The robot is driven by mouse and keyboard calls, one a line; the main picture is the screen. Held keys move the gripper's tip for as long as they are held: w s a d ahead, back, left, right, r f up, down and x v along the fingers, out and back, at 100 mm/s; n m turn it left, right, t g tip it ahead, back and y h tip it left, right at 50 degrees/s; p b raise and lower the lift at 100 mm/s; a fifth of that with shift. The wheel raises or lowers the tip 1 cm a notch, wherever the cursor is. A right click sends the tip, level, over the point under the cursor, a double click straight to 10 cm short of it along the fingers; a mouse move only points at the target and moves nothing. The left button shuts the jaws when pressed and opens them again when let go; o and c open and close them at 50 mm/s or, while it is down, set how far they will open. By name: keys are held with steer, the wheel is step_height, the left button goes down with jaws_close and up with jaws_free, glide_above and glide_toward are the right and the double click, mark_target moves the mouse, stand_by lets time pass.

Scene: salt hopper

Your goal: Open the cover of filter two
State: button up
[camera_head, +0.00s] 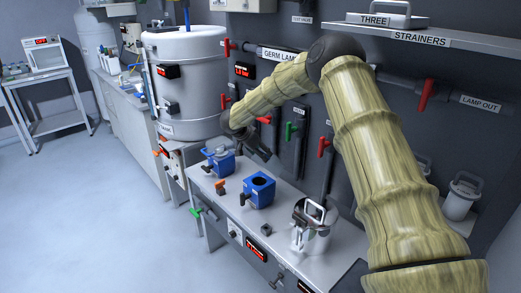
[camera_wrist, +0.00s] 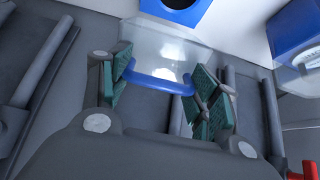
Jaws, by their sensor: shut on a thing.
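My gripper (camera_head: 258,152) is above and behind the nearer blue filter box (camera_head: 259,193), which has a dark round opening on top. In the wrist view, the green-padded fingers are shut on a blue handle bar (camera_wrist: 160,83) of a clear cover (camera_wrist: 165,47). The cover is off the opening and extends toward the blue box, which shows at the top edge (camera_wrist: 200,12). I cannot tell if it still joins the box. A second blue filter box (camera_head: 218,163) stands to the left, its clear cover down. The filter labels are too small to read.
A metal strainer pot (camera_head: 312,228) stands on the bench to the right. Red valve handles (camera_head: 323,147) and a green one (camera_head: 291,131) stick out from the back wall. A large grey tank (camera_head: 187,85) stands at the left. The floor is clear.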

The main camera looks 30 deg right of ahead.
steer(key=d, duration=0.1)
steer(key=y+p, duration=0.1)
steer(key=d+r, duration=0.1)
steer(key=shift+w+d+p, duration=0.25)
steer(key=shift+d+p, duration=0.05)
steer(key=shift+p, duration=0.1)
steer(key=d, duration=0.1)
steer(key=d+p, duration=0.1)
steer(key=d, duration=0.1)
steer(key=shift+w+d+r, duration=0.1)
steer(key=shift+w+r, duration=0.05)
steer(key=shift+w, duration=0.25)
steer(key=shift+w+d, duration=0.25)
steer(key=shift+d, duration=0.8)
steer(key=o, duration=1.5)
steer(key=shift+f, duration=0.2)
